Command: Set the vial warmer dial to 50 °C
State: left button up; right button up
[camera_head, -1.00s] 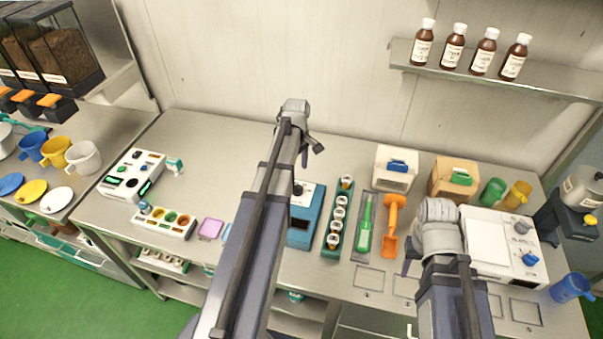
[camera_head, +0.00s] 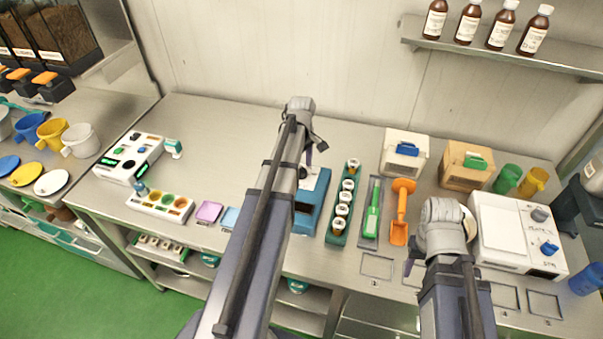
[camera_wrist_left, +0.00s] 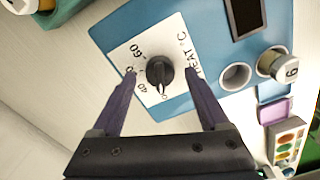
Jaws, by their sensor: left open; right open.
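The vial warmer is a blue box (camera_head: 309,212), partly hidden behind my left arm in the head view. In the left wrist view the warmer (camera_wrist_left: 205,103) shows a white dial plate with a black knob (camera_wrist_left: 160,74). The plate reads "HEAT °C" with 40 and 60 legible; the mark between them is partly covered by a finger. The knob's exact setting is hard to tell. My left gripper (camera_wrist_left: 161,76) is open, its fingertips on either side of the knob, with no clear contact. My right gripper (camera_head: 411,266) is open and empty at the right, its fingers mostly hidden.
A teal rack of vials (camera_head: 341,212), a green tool (camera_head: 372,214) and an orange scoop (camera_head: 400,215) lie right of the warmer. A white scale-like device (camera_head: 512,232) stands by my right arm. Bare counter (camera_head: 235,150) lies left of my left arm.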

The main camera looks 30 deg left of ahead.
pick_arm(q)
jog(key=shift+f, duration=0.15)
grip_shut()
dwell(0.6)
